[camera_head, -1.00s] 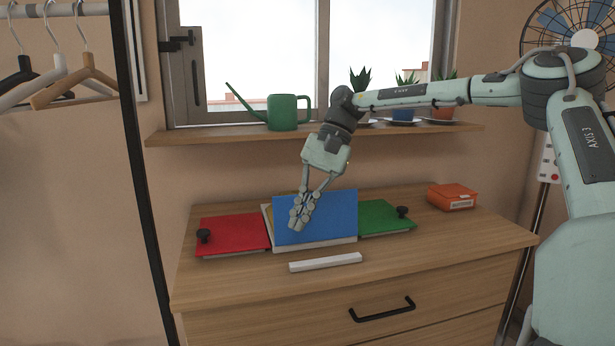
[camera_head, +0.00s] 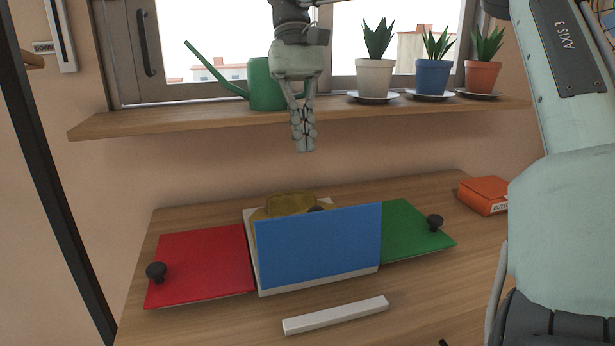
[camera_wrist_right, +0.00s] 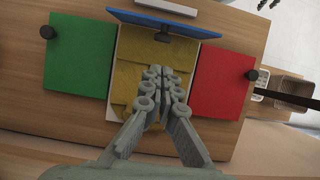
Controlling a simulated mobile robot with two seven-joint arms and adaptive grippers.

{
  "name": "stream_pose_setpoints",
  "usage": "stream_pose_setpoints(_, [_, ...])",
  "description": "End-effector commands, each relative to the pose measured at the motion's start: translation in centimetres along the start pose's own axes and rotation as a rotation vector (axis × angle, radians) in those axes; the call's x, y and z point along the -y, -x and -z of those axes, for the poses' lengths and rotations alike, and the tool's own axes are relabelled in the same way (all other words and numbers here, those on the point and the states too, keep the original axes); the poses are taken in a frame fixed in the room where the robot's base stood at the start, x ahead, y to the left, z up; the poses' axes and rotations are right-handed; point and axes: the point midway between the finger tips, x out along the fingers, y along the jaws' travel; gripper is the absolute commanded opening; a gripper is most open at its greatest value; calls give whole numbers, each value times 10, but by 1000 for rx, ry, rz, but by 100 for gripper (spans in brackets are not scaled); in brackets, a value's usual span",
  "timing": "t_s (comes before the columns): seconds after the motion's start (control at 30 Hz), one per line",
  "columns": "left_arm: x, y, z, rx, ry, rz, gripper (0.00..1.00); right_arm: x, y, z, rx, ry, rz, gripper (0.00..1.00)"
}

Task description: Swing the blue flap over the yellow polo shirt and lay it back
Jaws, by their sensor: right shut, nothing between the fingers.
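The blue flap (camera_head: 320,245) stands steeply raised at the front of the folding board, between the red flap (camera_head: 200,265) and the green flap (camera_head: 410,230), which both lie flat. The yellow polo shirt (camera_head: 290,203) lies behind it, mostly hidden in the head view. In the right wrist view, the shirt (camera_wrist_right: 135,58) shows on the white board, with the blue flap (camera_wrist_right: 165,22) nearly edge-on. My right gripper (camera_head: 304,145) is shut and empty, above and behind the flap, apart from it. My left gripper is not in view.
A white bar (camera_head: 335,315) lies in front of the board. An orange box (camera_head: 487,194) stands at the right on the dresser top (camera_head: 180,228). The shelf (camera_head: 200,119) behind holds a green watering can (camera_head: 265,90) and potted plants (camera_head: 374,78).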

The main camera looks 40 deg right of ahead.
Motion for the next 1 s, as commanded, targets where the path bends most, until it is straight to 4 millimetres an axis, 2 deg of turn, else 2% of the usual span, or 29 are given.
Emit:
stream_pose_setpoints(0.2, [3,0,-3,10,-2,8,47,0,-27,-1,2,4,-3,0])
stream_pose_setpoints(0.4, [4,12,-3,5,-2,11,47,0,-64,-1,1,2,-3,0])
stream_pose_setpoints(0.6, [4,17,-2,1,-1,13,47,0,-90,-1,0,2,-2,0])
stream_pose_setpoints(0.73, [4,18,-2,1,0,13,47,0,-97,-1,-1,1,-1,0])
stream_pose_setpoints(1.0, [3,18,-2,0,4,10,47,0,-99,-1,-1,1,0,0])
